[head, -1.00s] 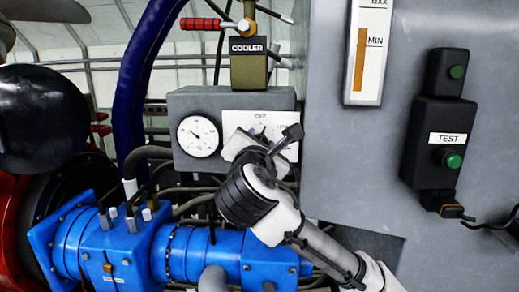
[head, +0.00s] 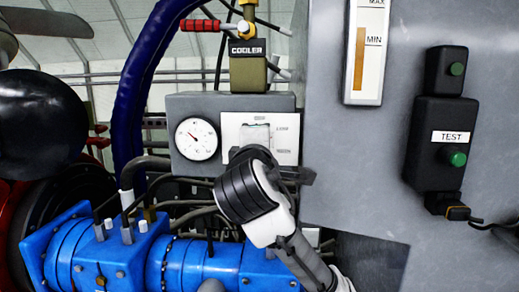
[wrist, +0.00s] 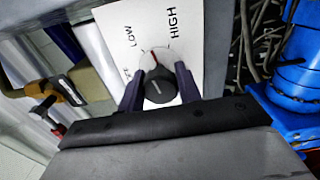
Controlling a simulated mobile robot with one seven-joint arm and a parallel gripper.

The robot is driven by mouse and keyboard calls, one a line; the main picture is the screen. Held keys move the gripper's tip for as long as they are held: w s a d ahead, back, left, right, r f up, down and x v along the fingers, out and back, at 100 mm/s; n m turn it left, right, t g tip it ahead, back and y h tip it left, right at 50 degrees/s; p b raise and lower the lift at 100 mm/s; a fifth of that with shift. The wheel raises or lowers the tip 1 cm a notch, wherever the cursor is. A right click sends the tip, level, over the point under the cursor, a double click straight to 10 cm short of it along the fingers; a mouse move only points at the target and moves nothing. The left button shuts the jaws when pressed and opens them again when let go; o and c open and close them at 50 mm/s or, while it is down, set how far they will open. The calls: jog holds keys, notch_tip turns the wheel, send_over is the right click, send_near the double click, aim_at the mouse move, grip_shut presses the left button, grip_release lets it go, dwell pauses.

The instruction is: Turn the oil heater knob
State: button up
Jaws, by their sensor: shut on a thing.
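The oil heater knob (wrist: 161,87) is a round black knob with a pale line, on a white plate (wrist: 120,28) marked LOW and HIGH with a red mark by the dial. My gripper (wrist: 160,80) has one dark finger on each side of the knob and is shut on it. In the head view the white plate (head: 287,153) is on the grey control box (head: 182,103). My gripper (head: 262,150) is in front of the plate's lower part and hides the knob there.
A round gauge (head: 197,139) is left of the plate. The cooler valve with a red handle (head: 201,25) is above. Blue pump housing (head: 190,264) and hoses lie below. A large grey cabinet (head: 330,190) with a TEST button box (head: 436,145) stands close on the right.

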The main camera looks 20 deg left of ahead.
jog(key=m, duration=0.4)
jog(key=shift+f+b, duration=0.15)
jog(key=shift+b, duration=0.15)
jog(key=shift+m, duration=2.1)
jog(key=o, duration=1)
jog(key=shift+s, duration=0.15)
